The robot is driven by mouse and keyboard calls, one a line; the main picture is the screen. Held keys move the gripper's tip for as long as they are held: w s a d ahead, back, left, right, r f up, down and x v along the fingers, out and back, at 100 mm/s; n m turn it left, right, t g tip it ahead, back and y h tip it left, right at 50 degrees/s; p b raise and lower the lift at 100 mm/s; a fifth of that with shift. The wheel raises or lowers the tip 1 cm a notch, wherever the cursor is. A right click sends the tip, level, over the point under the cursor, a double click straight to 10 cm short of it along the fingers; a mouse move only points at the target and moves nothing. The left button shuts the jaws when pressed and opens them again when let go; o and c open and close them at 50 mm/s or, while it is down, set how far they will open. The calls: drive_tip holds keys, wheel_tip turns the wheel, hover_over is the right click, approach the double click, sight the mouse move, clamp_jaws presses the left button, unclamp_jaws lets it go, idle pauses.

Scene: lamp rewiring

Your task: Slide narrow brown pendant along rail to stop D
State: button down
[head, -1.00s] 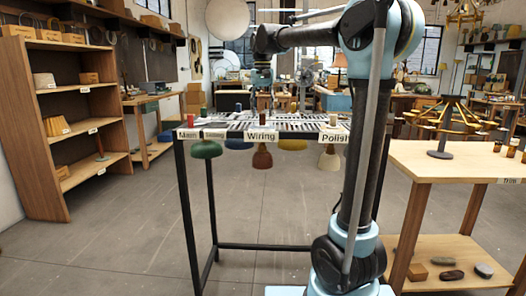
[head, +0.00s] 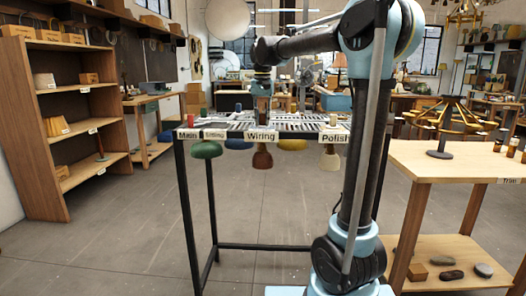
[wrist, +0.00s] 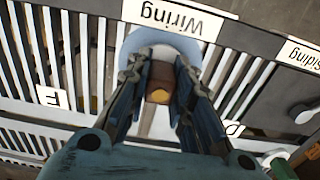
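The narrow brown pendant (head: 262,158) hangs below the rail table, behind the Wiring label (head: 261,135) in the head view. A brown knob with an orange top (wrist: 159,86) stands above the slats, in line with it. My gripper (wrist: 160,70) is lowered over this knob, one finger on each side; in the head view it is above the table (head: 262,96). Whether the fingers press on the knob is unclear. In the wrist view, plate D (wrist: 232,129) is right of the knob and plate F (wrist: 52,97) is left. A pale rounded shape shows behind the knob.
A green pendant (head: 207,149) and a blue pendant (head: 238,143) hang to the left. A yellow pendant (head: 293,145) and a beige pendant (head: 333,156) hang to the right. A wooden bench (head: 455,160) stands to the right; the floor in front is open.

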idle(0.3)
drive_tip(key=w, duration=1.4)
drive_tip(key=shift+d, duration=0.2)
idle(0.4)
drive_tip(key=shift+a, duration=0.15)
drive_tip(key=a, duration=1.3)
drive_tip(key=shift+w+a, duration=0.25)
drive_tip(key=shift+a, duration=0.15)
idle(0.3)
drive_tip(key=c, duration=1.3)
unclamp_jaws()
drive_tip(key=shift+f, duration=0.1)
